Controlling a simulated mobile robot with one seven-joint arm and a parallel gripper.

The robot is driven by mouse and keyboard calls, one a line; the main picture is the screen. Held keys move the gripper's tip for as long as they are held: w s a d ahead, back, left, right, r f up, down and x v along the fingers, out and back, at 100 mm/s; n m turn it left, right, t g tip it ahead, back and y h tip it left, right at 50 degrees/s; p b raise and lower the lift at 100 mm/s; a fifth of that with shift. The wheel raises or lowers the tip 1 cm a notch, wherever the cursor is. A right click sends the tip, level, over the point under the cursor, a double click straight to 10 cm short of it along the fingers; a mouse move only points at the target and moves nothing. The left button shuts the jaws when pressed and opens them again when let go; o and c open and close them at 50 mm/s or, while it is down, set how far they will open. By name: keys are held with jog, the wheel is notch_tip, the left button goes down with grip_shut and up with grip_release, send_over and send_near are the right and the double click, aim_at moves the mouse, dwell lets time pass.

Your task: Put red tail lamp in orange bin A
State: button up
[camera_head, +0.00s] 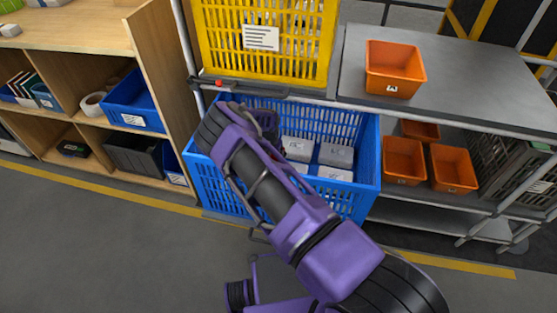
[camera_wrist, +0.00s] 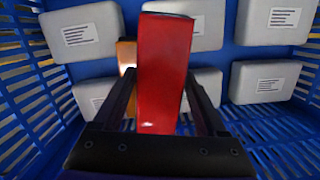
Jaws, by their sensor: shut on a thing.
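The red tail lamp (camera_wrist: 163,75) stands out in the wrist view as a long, glossy red block. My gripper (camera_wrist: 160,95) is shut on it, one dark finger on each side. The gripper is down inside the blue slatted crate (camera_head: 365,150). In the head view my arm hides most of the gripper and the lamp. Orange bin A (camera_head: 393,81) sits on the grey tabletop at the upper right, with a letter label on its front. It looks empty.
White labelled boxes (camera_head: 336,155) lie in the blue crate around the lamp. An orange item (camera_wrist: 126,54) shows behind the lamp. A yellow crate (camera_head: 210,45) stands above the blue one. More orange bins (camera_head: 453,167) sit under the grey tabletop (camera_head: 465,75).

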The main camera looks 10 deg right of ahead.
jog(key=s+d+r+m+g, duration=0.1)
jog(key=s+d+r+m, duration=0.4)
jog(key=s+r+m, duration=0.4)
jog(key=s+d+r+m+g, duration=0.2)
jog(key=s+d+r+m, duration=0.4)
jog(key=s+r+m, duration=0.4)
notch_tip(320, 180, up, 6)
jog(key=m, duration=1)
jog(key=shift+d+r+y, duration=0.15)
jog(key=shift+d+y, duration=0.05)
jog(key=shift+y, duration=0.2)
